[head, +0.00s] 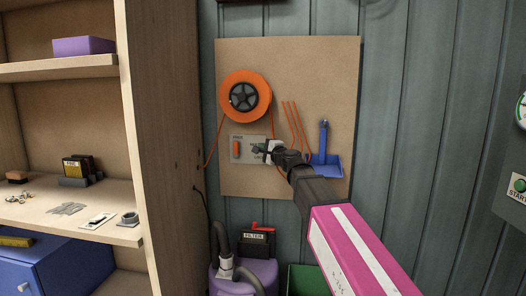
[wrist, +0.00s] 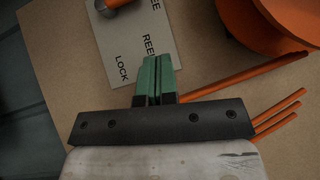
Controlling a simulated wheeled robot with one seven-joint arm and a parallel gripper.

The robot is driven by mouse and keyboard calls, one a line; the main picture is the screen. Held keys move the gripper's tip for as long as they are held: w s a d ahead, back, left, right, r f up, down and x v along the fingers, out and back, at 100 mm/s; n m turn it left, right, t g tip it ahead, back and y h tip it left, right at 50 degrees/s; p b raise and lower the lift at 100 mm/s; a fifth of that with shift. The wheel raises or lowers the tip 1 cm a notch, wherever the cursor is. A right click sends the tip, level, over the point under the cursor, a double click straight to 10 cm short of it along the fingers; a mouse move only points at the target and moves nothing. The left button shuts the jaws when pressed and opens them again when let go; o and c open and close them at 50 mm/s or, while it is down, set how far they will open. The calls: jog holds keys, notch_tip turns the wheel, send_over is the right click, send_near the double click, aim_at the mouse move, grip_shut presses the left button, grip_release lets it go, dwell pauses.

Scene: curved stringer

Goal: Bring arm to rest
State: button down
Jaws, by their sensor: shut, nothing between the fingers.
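My gripper (head: 262,148) is in front of the brown board (head: 285,60) on the wall, at the right end of a grey label plate (head: 248,158). In the wrist view its green fingers (wrist: 158,62) are together with nothing between them, and their tips overlap the plate (wrist: 115,60), lettered REEL and LOCK. I cannot tell whether they touch it. An orange lever (head: 236,149) stands upright at the plate's left side; the wrist view shows only part of it (wrist: 118,3). The pink and dark arm reaches in from the lower right.
An orange reel (head: 230,92) hangs above the plate, with orange cords (head: 290,117) beside my gripper. A blue dustpan (head: 326,165) hangs to the right. A wooden shelf unit (head: 160,130) stands at left. A purple canister (head: 262,273) with a FILTER box (head: 256,240) is below.

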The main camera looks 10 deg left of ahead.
jog(key=s+d+f+n+g+h, duration=0.2)
jog(key=d+f, duration=0.3)
jog(key=f, duration=0.5)
jog(key=s+d+f+n+g+h, duration=0.25)
jog(key=d+f, duration=0.25)
jog(key=f, duration=0.6)
jog(key=s+d+f+n+g+h, duration=0.25)
jog(key=d+f, duration=0.25)
jog(key=f, duration=0.5)
jog(key=s+d+f+n+g+h, duration=0.3)
jog(key=s+d+f+g+h, duration=0.3)
jog(key=s+d+f, duration=1)
jog(key=d+f, duration=0.2)
jog(key=d, duration=0.1)
jog(key=shift+s+d+f+g+h, duration=0.25)
jog(key=shift+d+f+g+h, duration=0.05)
jog(key=shift+d, duration=0.05)
